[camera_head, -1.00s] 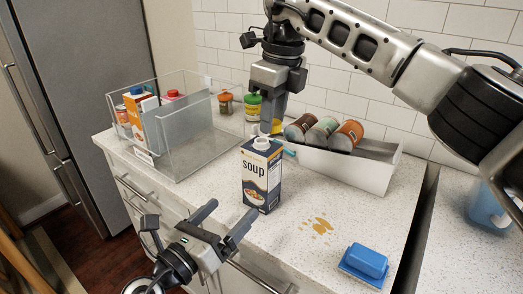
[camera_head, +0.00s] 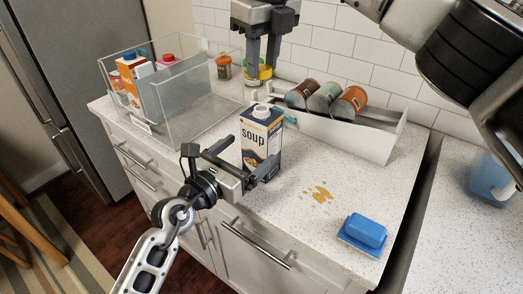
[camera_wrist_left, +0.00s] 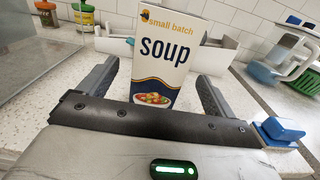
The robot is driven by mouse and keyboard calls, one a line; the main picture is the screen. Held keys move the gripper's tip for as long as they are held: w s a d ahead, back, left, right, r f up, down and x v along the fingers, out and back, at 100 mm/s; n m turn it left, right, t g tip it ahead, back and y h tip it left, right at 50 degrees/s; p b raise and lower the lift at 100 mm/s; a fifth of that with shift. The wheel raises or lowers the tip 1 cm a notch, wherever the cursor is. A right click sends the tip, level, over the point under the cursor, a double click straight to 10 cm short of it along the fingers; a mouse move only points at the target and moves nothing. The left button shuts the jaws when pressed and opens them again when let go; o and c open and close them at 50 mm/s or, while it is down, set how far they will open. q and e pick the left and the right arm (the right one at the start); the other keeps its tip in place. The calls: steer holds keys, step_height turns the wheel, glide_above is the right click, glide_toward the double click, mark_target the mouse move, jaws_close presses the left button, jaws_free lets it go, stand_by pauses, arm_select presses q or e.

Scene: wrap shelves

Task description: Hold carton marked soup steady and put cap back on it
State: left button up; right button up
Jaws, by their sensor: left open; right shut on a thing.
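The soup carton (camera_head: 261,150) stands upright on the counter, dark blue and white, with an open white spout (camera_head: 262,111) on top. My left gripper (camera_head: 247,158) is open at the carton's near side. In the left wrist view, its fingers are on either side of the carton (camera_wrist_left: 165,60), with a visible gap on each side. The cap is apart from the spout.
A clear bin (camera_head: 170,128) with cartons and bottles stands at left. A white tray (camera_head: 365,138) with several cans lies behind the carton. Jars (camera_head: 224,68) stand at the back. A brown spill (camera_head: 318,194) and a blue butter dish (camera_head: 363,234) are to the right.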

arm_select(q)
steer(key=x, duration=0.7)
steer(key=shift+c, duration=0.3)
steer(key=c, duration=1.4)
arm_select(e)
glide_above(261, 108)
steer(key=shift+s+d+f, duration=0.1)
steer(key=shift+f, duration=1.2)
steer(key=shift+s+d+f, duration=0.1)
steer(key=shift+f, duration=1.15)
steer(key=shift+a, duration=0.1)
steer(key=shift+f, duration=0.85)
steer(key=shift+f, duration=0.55)
